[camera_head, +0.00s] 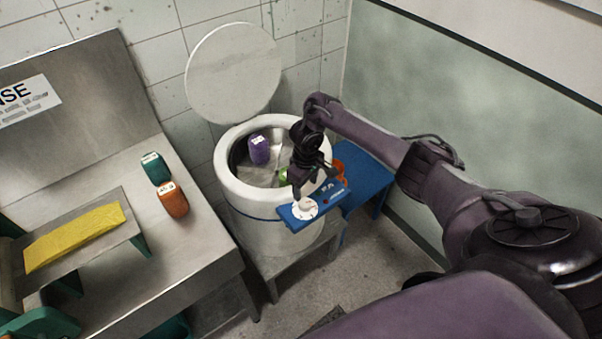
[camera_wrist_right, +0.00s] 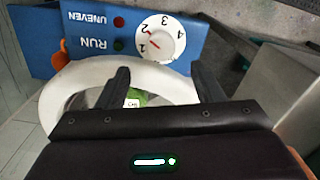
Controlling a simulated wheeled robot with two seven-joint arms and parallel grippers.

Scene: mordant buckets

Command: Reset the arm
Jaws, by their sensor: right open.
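My right arm reaches in from the right in the head view. Its gripper (camera_head: 300,188) points down over the front rim of the white round tub, close above the white dial (camera_head: 305,209) on the blue control panel (camera_head: 331,196). In the right wrist view the jaws (camera_wrist_right: 162,84) are apart with nothing between them. The numbered dial (camera_wrist_right: 160,38) lies beyond the fingertips; I cannot tell if a finger touches it in the head view. My left gripper is not in view.
The tub (camera_head: 262,213) has its lid (camera_head: 234,73) raised; a purple container (camera_head: 259,149) and a green one (camera_head: 283,175) are inside. Green (camera_head: 155,168) and orange (camera_head: 172,200) containers stand on the steel bench (camera_head: 190,268) at left, with a yellow cloth (camera_head: 75,237).

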